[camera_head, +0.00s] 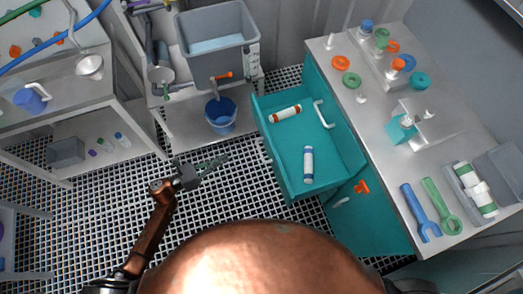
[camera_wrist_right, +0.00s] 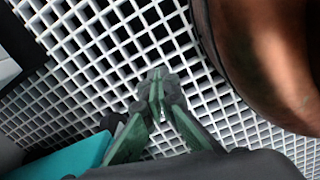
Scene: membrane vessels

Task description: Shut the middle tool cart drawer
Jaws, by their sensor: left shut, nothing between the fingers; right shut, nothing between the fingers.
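The teal tool cart (camera_head: 375,222) stands right of centre in the head view. One teal drawer (camera_head: 270,150) is pulled out to the left from under its top; I cannot tell its level for sure. A red-ended white cartridge (camera_head: 285,114), a blue-ended white cartridge (camera_head: 308,165) and a white curved piece (camera_head: 322,114) show within the drawer's outline. My left gripper (camera_head: 216,164) is shut and empty over the floor, left of the drawer and apart from it. My right gripper (camera_wrist_right: 157,80) is shut and empty above the grating; the head view does not show it.
The cart's grey top (camera_head: 385,130) bears rings, wrenches and fittings. A grey tub (camera_head: 215,45) and a blue bucket (camera_head: 221,115) stand at a bench behind. A left bench (camera_head: 75,95) holds cups. Grated floor (camera_head: 110,205) is clear. A teal surface (camera_wrist_right: 65,160) shows beside my right gripper.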

